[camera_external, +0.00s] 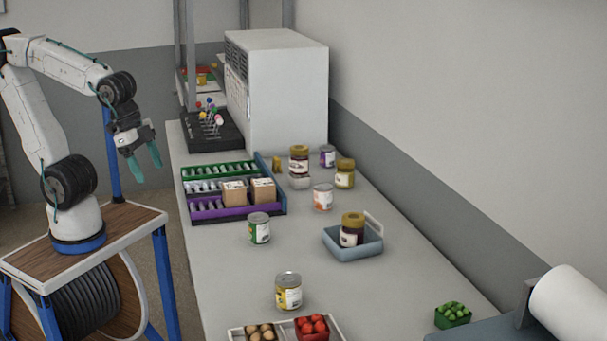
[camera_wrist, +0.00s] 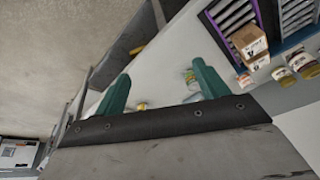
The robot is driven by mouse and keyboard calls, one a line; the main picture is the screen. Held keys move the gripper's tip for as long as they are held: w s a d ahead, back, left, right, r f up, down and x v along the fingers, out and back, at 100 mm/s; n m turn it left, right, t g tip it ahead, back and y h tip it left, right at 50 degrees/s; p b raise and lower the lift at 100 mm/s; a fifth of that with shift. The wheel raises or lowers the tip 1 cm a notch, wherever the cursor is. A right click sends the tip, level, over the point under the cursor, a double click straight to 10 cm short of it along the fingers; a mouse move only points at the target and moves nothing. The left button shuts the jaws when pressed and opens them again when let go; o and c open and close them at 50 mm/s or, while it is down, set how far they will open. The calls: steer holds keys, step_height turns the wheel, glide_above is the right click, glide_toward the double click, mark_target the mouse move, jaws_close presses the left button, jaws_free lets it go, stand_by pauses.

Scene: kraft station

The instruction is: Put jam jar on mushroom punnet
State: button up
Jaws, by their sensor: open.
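My gripper (camera_external: 149,173) hangs in the air at the left, beside the table, with its teal fingers apart and nothing between them. It also shows open in the wrist view (camera_wrist: 159,72). A dark jar with a gold lid (camera_external: 352,236) stands upright in a blue-grey tray (camera_external: 345,253). I cannot tell which of the two is the jam jar. The mushroom punnet (camera_external: 260,332) holds brown round pieces at the front edge of the external view, partly cut off.
A tomato punnet (camera_external: 311,328) is right of the mushrooms. A yellow-label can (camera_external: 288,292) and a green-label can (camera_external: 259,229) stand on the table. A compartment rack (camera_external: 213,211) with cardboard boxes (camera_external: 262,190) is near my arm. A green punnet (camera_external: 453,316) sits at the right.

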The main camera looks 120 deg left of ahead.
steer(key=s+d+m+g+h, duration=0.1)
steer(key=s+d+m+g, duration=0.1)
steer(key=s+d, duration=0.4)
steer(key=s, duration=0.2)
steer(key=shift+s+d, duration=0.25)
steer(key=shift+s, duration=0.1)
stand_by(1.3)
